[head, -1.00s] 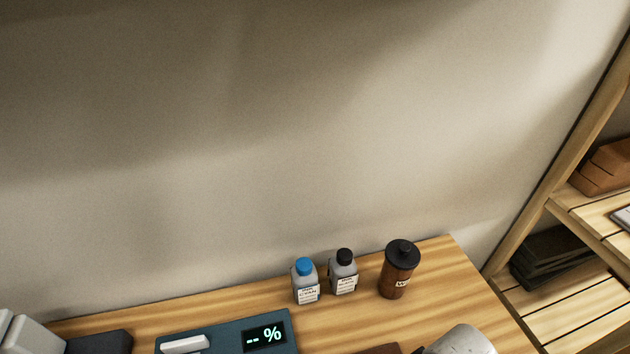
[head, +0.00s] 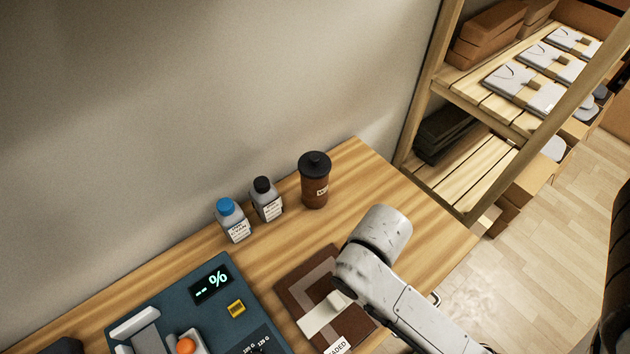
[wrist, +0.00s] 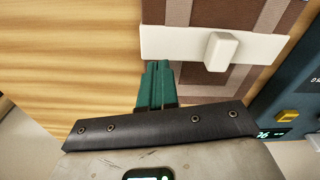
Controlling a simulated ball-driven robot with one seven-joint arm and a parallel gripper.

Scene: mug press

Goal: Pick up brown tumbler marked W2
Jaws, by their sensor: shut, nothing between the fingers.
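The brown tumbler (head: 314,185) with a black lid stands upright near the back edge of the wooden table, to the right of two small bottles. Its white label is partly readable, and I cannot make out the full marking. My arm reaches over the table in the head view, in front of the tumbler, and my gripper is hidden there. In the wrist view my gripper (wrist: 157,72) shows green fingers closed together with nothing between them. It is beside a brown mat with a white bar. The tumbler does not show in the wrist view.
A blue-capped bottle (head: 232,222) and a black-capped bottle (head: 267,200) stand left of the tumbler. A brown mat (head: 291,283) with a white bar lies in front, beside a dark blue panel (head: 165,294) with a lit display. A wooden shelf (head: 470,170) stands to the right.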

